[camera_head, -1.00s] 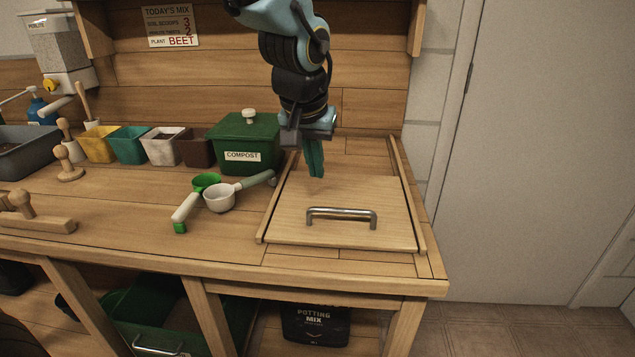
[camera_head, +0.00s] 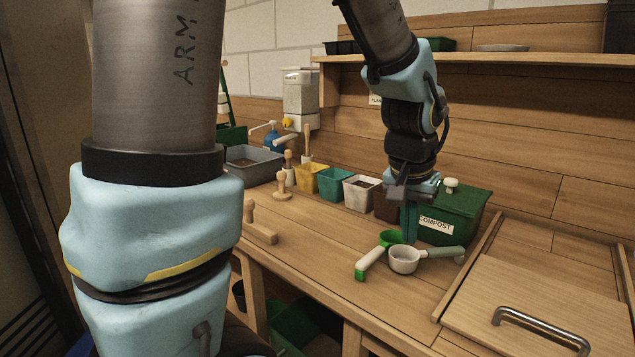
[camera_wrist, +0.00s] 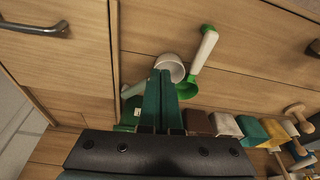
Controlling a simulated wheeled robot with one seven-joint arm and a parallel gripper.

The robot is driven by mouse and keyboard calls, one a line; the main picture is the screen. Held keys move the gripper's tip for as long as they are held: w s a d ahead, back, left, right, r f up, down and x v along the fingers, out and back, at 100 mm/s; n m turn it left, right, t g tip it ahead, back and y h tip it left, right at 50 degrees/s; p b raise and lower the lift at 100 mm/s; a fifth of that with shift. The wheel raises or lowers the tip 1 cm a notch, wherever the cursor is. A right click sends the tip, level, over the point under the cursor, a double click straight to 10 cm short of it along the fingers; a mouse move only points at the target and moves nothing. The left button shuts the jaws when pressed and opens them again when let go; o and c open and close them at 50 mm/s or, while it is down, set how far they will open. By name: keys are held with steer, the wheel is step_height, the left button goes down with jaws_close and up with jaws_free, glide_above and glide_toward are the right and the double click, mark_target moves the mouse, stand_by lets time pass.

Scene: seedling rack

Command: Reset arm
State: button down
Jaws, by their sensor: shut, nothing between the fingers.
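My gripper (camera_head: 409,222) is shut and empty. It hangs fingers down above the bench, in front of the green compost bin (camera_head: 466,212) and behind the scoops as the head view shows it. In the wrist view its green fingers (camera_wrist: 161,100) lie together, and their tips overlap the white scoop (camera_wrist: 169,66) in the picture. I cannot tell the exact height above the bench. My upper arm fills the left of the head view.
A white scoop (camera_head: 404,261) and a green scoop (camera_head: 389,239) lie on the bench. Several small pots, including a yellow one (camera_head: 330,183), stand along the back. A wooden lid (camera_head: 532,298) with a metal handle lies at the right. A shelf (camera_head: 500,55) runs above.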

steer(key=a+f+n, duration=0.2)
steer(key=a+n, duration=0.1)
steer(key=a, duration=0.9)
steer(key=a+f+n+y+p, duration=0.1)
steer(key=a+f+n, duration=0.1)
steer(key=a, duration=0.9)
steer(key=shift+w+a+f+n+g+y, duration=0.2)
steer(key=shift+a+f+n+g+y, duration=0.1)
steer(key=shift+a+f+n+g, duration=0.15)
steer(key=shift+d, duration=0.1)
